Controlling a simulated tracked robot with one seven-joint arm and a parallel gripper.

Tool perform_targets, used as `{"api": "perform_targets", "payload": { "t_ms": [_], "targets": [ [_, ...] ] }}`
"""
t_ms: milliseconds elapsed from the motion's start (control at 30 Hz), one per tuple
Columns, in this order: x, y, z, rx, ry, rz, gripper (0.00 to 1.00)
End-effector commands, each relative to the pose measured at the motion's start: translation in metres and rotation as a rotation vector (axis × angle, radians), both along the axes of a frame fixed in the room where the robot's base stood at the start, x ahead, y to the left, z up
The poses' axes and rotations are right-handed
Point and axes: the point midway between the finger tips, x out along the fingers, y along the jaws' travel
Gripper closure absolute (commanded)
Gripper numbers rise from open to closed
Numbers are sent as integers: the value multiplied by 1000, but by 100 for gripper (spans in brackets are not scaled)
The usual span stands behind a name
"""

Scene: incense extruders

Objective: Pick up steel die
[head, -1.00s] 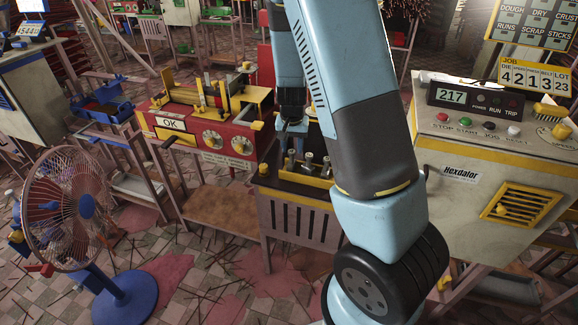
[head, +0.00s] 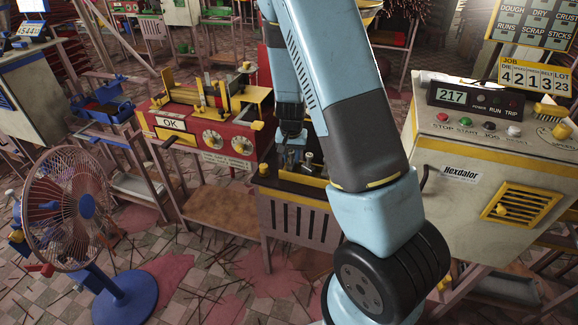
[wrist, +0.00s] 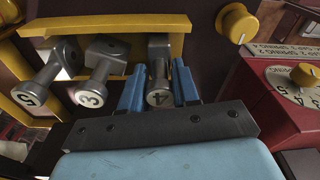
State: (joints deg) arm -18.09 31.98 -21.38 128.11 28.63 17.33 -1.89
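In the wrist view, several steel dies lie or stand at a yellow-edged holder (wrist: 105,22). They are grey, with round numbered ends: die 5 (wrist: 40,85), die 3 (wrist: 100,72) and die 4 (wrist: 159,72). In the head view my gripper (head: 291,155) is low over the dark, yellow-edged tray stand (head: 300,186). One die (head: 308,160) shows just right of the fingers; the other dies are mostly hidden there.
A red and yellow machine (head: 222,140) with dials stands left of the tray. A grey control cabinet (head: 455,215) with a 217 display stands right. A job board (head: 535,78) reads 4213 23. A fan (head: 75,215) stands front left.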

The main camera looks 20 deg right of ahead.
Motion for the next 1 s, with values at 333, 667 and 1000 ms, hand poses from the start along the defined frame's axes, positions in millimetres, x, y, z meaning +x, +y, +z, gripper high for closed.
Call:
{"api": "perform_targets", "payload": {
  "t_ms": [333, 667, 1000],
  "targets": [
    [0, 1, 0, 0, 1, 1, 100],
    [0, 1, 0, 1, 0, 1, 100],
    [1, 2, 33, 1, -4, 3, 100]
  ]
}}
